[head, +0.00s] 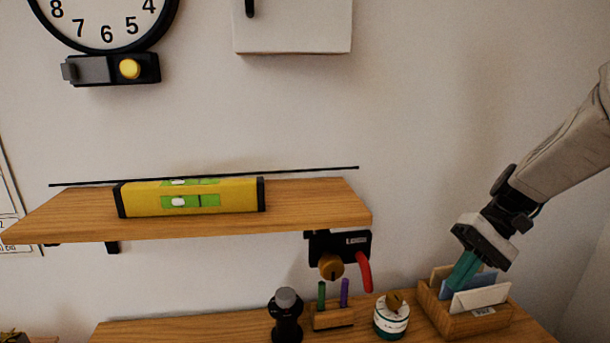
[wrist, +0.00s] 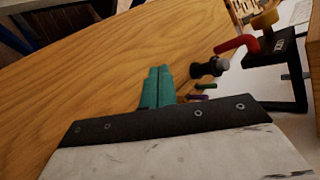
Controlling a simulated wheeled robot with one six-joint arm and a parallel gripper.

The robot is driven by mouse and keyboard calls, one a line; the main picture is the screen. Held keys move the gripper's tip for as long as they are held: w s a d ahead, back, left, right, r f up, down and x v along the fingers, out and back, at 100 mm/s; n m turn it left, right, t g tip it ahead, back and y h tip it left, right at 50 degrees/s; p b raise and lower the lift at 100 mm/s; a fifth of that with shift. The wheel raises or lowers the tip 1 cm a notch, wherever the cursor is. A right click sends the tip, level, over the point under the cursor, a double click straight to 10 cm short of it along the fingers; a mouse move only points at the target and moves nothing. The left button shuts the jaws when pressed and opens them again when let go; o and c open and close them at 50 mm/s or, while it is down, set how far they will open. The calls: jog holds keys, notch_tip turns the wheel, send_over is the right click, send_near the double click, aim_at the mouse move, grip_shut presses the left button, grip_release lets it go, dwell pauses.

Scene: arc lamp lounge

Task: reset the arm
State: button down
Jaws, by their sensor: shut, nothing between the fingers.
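My gripper (head: 458,279) is at the right of the head view, pointing down and left, with its teal fingers together and nothing held. Its fingertips overlap the letters in a wooden letter box (head: 462,324); I cannot tell whether they touch. In the wrist view the shut teal fingers (wrist: 158,75) show against a wooden surface (wrist: 90,85). My arm comes in from the right edge of the head view.
A wooden shelf (head: 300,214) holds a yellow spirit level (head: 145,200) and a thin black rod. Below it are a black fixture with a red handle (head: 364,272), a black grinder-like object (head: 286,318), a pen holder (head: 333,318) and a round jar (head: 391,320). Wall space above the jar is clear.

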jog(key=s+a+r+t+h, duration=0.1)
jog(key=s+r+t+h, duration=0.1)
jog(key=s, duration=0.7)
jog(key=s+a+r+n+t+h, duration=0.1)
jog(key=s+r+t+h, duration=0.2)
jog(key=s+h, duration=0.3)
jog(key=s+t, duration=0.1)
jog(key=s, duration=0.2)
jog(key=shift+s, duration=0.35)
